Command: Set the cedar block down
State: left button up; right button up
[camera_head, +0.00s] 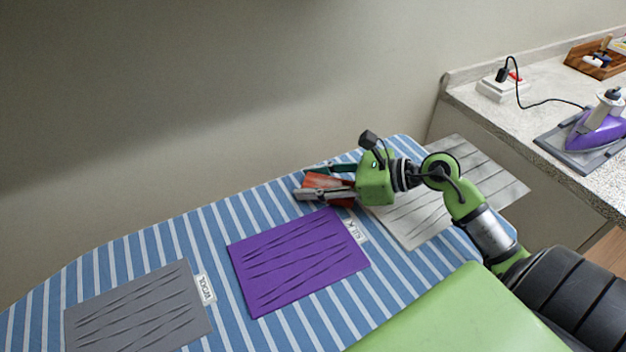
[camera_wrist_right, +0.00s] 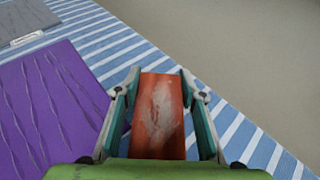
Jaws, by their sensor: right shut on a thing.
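The cedar block (camera_head: 326,182) is reddish brown and sits between the fingers of my right gripper (camera_head: 325,186), over the far edge of the striped ironing board. In the right wrist view the block (camera_wrist_right: 158,115) shows a pale, scuffed patch on its face, and the fingers of my right gripper (camera_wrist_right: 160,108) are shut on its two sides. Whether the block touches the board cannot be told. My left gripper is not in view.
The blue-striped board (camera_head: 215,235) bears a purple cloth (camera_head: 297,262), a grey cloth (camera_head: 137,310) and a whitish cloth (camera_head: 415,215), with small labels beside them. A counter at right holds a purple iron (camera_head: 598,128), a socket box (camera_head: 502,88) and a wooden tray (camera_head: 590,60).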

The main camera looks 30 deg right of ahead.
jog(key=shift+f, duration=0.2)
jog(key=o, duration=1.1)
jog(key=shift+r, duration=0.1)
